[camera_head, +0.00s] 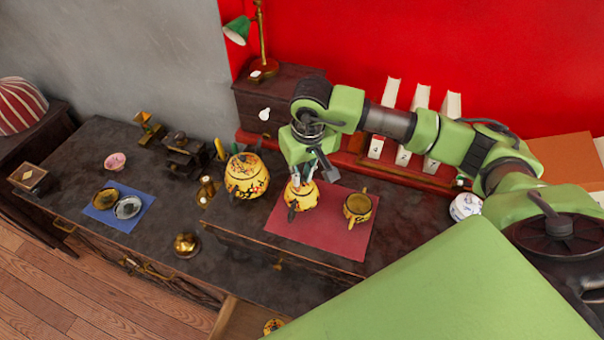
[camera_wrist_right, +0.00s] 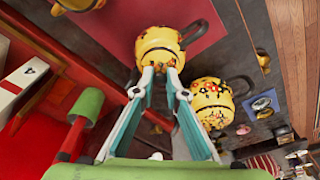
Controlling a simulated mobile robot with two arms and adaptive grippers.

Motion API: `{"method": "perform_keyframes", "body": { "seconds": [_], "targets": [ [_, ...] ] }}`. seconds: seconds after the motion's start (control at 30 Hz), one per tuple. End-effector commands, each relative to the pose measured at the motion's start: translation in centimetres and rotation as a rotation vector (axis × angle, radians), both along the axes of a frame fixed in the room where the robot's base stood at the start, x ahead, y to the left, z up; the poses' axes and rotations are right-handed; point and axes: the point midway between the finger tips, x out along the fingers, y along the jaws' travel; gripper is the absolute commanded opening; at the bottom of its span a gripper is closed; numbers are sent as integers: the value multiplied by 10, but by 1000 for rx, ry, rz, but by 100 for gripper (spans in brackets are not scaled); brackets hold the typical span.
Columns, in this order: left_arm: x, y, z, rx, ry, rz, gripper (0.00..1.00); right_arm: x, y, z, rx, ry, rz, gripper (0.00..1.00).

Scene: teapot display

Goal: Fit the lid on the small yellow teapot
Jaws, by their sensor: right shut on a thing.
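The small yellow teapot (camera_head: 304,199) with dark floral marks stands on the red mat (camera_head: 338,243). It also shows in the right wrist view (camera_wrist_right: 160,38), with its dark handle to the right. My right gripper (camera_head: 297,181) points down at the top of this teapot. Its fingertips (camera_wrist_right: 160,70) are shut on a small yellow piece at the teapot's top, which looks like the lid (camera_wrist_right: 158,59). The fingers partly hide it, and I cannot tell whether it is fully seated on the rim. My left gripper is not in view.
A larger yellow teapot (camera_head: 241,180) stands close by on the left. An open yellow pot (camera_head: 357,207) stands on the mat's right side. White numbered books (camera_head: 411,125) and a dark small cabinet (camera_head: 270,95) are behind. A drawer (camera_head: 232,318) is open in front, with a yellow item inside.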

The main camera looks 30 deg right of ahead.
Motion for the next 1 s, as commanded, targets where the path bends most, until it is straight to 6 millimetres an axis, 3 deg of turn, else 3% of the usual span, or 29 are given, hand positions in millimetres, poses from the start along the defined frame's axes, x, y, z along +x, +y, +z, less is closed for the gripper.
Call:
{"method": "perform_keyframes", "body": {
  "seconds": [0.43,0.47,0.5,0.53,0.87,1.0],
  "targets": [
    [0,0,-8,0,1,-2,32,0,0,-5,0,0,0,0],
    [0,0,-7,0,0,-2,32,0,0,-4,0,0,0,20],
    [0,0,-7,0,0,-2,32,0,0,-4,0,0,0,31],
    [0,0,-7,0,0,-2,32,0,0,-4,0,0,0,32],
    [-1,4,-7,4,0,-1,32,0,0,-3,0,0,0,32],
    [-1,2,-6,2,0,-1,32,-1,0,11,0,-4,0,32]
  ]
}}
